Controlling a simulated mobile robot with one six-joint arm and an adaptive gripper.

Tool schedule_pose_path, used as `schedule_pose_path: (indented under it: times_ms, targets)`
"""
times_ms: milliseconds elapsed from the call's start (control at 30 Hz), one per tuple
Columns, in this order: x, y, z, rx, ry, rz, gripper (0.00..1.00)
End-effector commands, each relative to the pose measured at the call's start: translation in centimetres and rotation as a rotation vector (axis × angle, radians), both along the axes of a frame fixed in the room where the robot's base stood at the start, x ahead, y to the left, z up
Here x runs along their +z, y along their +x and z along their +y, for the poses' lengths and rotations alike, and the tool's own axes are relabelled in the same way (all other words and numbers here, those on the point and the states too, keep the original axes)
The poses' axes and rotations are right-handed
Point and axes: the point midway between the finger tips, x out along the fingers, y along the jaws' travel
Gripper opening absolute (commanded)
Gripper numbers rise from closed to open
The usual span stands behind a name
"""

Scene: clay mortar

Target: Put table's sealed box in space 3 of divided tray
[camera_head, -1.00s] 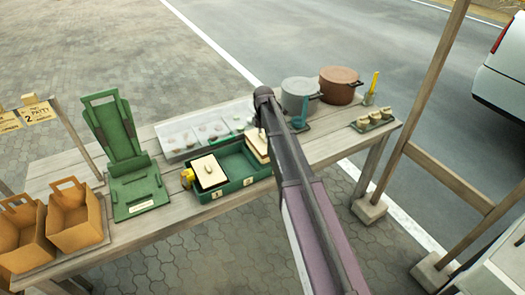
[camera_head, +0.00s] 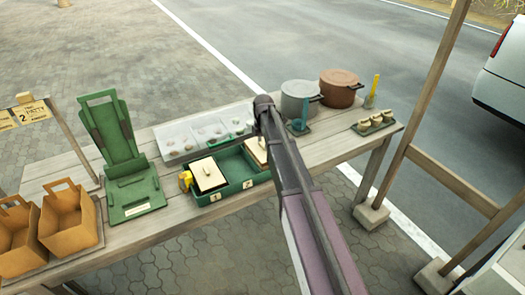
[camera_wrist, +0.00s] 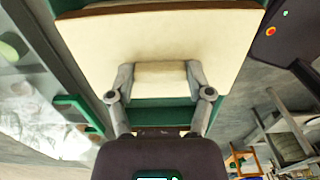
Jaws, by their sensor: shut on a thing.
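The sealed box (camera_head: 254,152), with a cream lid, is partly hidden behind my arm at the right end of the green divided tray (camera_head: 230,192). In the wrist view, its pale lid (camera_wrist: 160,30) fills the upper middle, with a raised block handle. My gripper (camera_wrist: 160,75) is shut on that handle, one finger on each side. The tray's green wall (camera_wrist: 160,116) shows below the lid. Whether the box touches the tray floor is hidden. Another cream-lidded box (camera_head: 207,174) sits in the tray's left space, behind label 1. The middle space, by label 2, looks empty.
A yellow object (camera_head: 185,180) stands at the tray's left end. A clear container (camera_head: 195,138) lies behind the tray. Grey (camera_head: 299,97) and brown (camera_head: 341,88) pots stand at the back right. A green stand (camera_head: 125,160) and paper bags (camera_head: 70,222) are at the left.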

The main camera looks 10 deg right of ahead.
Motion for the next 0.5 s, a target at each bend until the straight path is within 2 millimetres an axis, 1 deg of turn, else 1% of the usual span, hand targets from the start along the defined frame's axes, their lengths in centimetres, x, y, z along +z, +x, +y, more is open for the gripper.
schedule_pose_path:
  times_ms: [33, 200, 500]
  targets:
    - [-0.9, 0.0, 0.0, 0.0, 0.0, 0.0, 0.06]
    - [-1.9, 0.0, 0.0, 0.0, 0.0, 0.0, 0.06]
    - [-2.1, 0.0, 0.0, 0.0, 0.0, 0.0, 0.06]
